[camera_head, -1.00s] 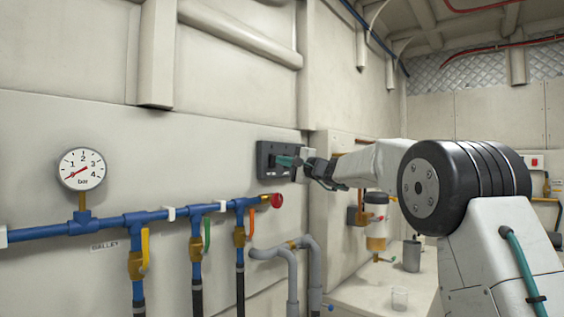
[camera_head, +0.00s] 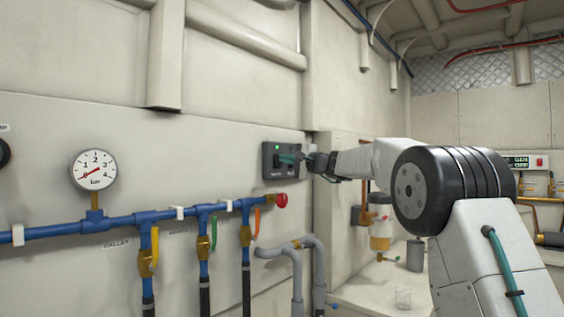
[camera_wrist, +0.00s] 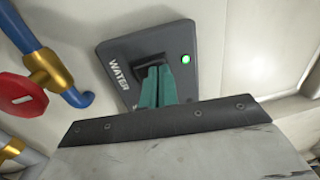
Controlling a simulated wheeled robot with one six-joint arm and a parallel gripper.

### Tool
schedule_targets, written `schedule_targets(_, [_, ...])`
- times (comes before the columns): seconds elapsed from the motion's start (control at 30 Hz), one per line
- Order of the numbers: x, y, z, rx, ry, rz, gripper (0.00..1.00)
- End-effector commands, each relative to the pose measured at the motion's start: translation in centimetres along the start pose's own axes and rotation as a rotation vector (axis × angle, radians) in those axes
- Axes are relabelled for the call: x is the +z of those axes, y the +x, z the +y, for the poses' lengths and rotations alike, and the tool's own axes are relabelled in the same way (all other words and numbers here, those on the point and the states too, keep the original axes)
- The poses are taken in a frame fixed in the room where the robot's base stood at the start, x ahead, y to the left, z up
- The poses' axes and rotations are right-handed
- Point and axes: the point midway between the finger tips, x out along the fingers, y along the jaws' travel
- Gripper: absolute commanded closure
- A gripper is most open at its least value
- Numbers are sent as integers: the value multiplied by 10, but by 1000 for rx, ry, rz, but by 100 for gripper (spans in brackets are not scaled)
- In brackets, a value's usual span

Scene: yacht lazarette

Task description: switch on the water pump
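The dark water pump switch panel (camera_head: 270,160) is on the wall above the right end of the blue pipe. In the wrist view the panel (camera_wrist: 185,45) reads "WATER", and a green lamp (camera_wrist: 186,59) on it is lit. The lamp (camera_head: 277,147) also glows in the head view. My gripper (camera_wrist: 158,80) has its two teal fingertips close together, shut, at the face of the panel. They hide most of the switch, so its position and whether they touch it cannot be told. My gripper (camera_head: 290,157) also reaches the panel from the right in the head view.
A pressure gauge (camera_head: 93,170) stands on the blue pipe (camera_head: 120,222), its needle at the low end. A shelf (camera_head: 375,294) with a cup (camera_head: 403,296) is at right.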

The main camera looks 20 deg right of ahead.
Motion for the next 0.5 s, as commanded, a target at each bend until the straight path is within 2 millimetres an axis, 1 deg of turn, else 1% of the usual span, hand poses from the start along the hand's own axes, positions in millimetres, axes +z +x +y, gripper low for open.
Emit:
schedule_targets(0.03, [2, 3, 1, 0, 2, -3, 100])
schedule_targets(0.1, [2, 2, 1, 0, 2, -4, 100])
schedule_targets(0.23, [1, -8, -3, 0, 2, -3, 100])
schedule_targets(0.37, [-2, -26, -12, -2, 0, -4, 100])
schedule_targets(0.5, [-2, -59, -23, -2, 0, -3, 100])
